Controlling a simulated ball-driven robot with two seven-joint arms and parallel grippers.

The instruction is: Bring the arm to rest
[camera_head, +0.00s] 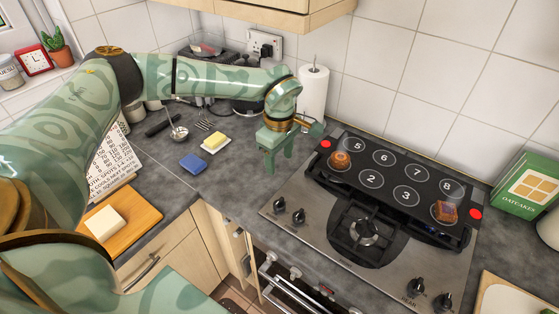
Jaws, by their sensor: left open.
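My green left arm (215,78) comes in from the left and reaches across the worktop. My left gripper (279,163) is open and points down, with nothing seen between its fingers. It hangs over the grey worktop, just left of the hob (320,212) and in front of the paper roll (313,95). My right gripper is not in this view.
A numbered black panel (390,165) on the hob bears two small brown items. An oatcakes box (525,188) stands right. Cupboards hang above.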

